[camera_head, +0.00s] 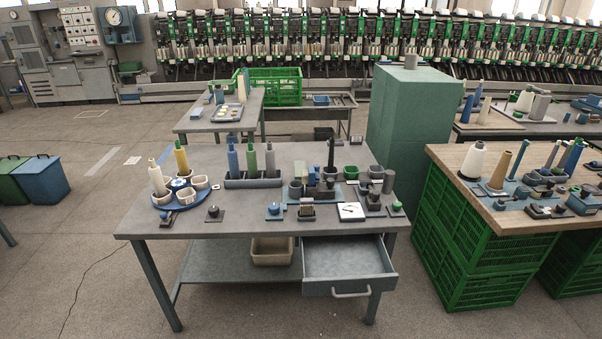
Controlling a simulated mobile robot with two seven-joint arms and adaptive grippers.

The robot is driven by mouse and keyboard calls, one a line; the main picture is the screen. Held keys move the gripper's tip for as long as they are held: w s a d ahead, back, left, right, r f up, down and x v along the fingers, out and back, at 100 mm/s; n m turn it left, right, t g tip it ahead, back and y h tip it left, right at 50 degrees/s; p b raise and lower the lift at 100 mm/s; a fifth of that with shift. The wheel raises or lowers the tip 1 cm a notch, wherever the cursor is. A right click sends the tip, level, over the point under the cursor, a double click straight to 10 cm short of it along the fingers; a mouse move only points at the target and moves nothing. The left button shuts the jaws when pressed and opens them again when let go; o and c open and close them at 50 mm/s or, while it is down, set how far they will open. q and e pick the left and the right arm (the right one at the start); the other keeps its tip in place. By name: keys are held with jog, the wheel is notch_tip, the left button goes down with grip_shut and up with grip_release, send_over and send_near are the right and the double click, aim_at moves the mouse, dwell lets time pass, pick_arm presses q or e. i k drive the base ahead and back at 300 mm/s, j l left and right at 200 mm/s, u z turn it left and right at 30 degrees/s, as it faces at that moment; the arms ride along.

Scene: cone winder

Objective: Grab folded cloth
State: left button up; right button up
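I cannot make out a folded cloth for certain. A small flat white square (346,214) with a dark mark lies near the front right of the grey workbench (240,223); I cannot tell whether it is cloth, paper or a plate. A drawer (345,262) under the bench's right side is pulled open and looks empty. A beige bin (271,257) stands on the lower shelf, its contents not clear. Neither of my grippers is in view.
A blue round tray (169,199) with cones and cups stands on the bench's left. Bobbins stand in a grey holder (253,184) at its middle. Right is a wooden-topped table (480,216) on green crates (485,264). A green cabinet (405,120) stands behind. Left floor is largely clear.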

aim_at(298, 164)
jog(key=z, duration=0.25)
jog(key=i+j+z, duration=0.15)
jog(key=z, duration=0.2)
jog(key=i+j+z, duration=0.15)
jog(key=z, duration=0.2)
jog(key=j+z, duration=0.35)
jog(key=i+j+z, duration=0.1)
jog(key=j, duration=0.25)
jog(key=i+j+z, duration=0.1)
jog(key=j, duration=0.25)
jog(key=i+j+z, duration=0.1)
jog(key=j, duration=0.3)
